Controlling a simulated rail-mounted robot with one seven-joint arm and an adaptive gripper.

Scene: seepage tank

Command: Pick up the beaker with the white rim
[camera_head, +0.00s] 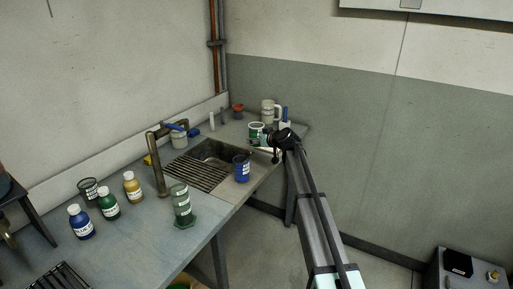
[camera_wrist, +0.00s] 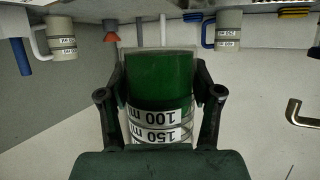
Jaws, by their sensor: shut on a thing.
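A beaker (camera_wrist: 160,82) with green contents and white 100 ml and 150 ml labels fills the middle of the wrist view, upside down in that picture. Its end edge looks pale. In the head view the beaker (camera_head: 256,132) is at the right of the sink, near the far end of the counter. My gripper (camera_head: 272,140) reaches it from the right. In the wrist view my gripper (camera_wrist: 160,92) has a finger on each side of the beaker, shut on it. I cannot tell whether the beaker touches the counter.
The sink (camera_head: 212,160) is left of the beaker, with a tap (camera_head: 157,165) beside it. A white jug (camera_head: 268,110) and a red pot (camera_head: 238,111) stand behind. Several bottles (camera_head: 108,203) stand at left.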

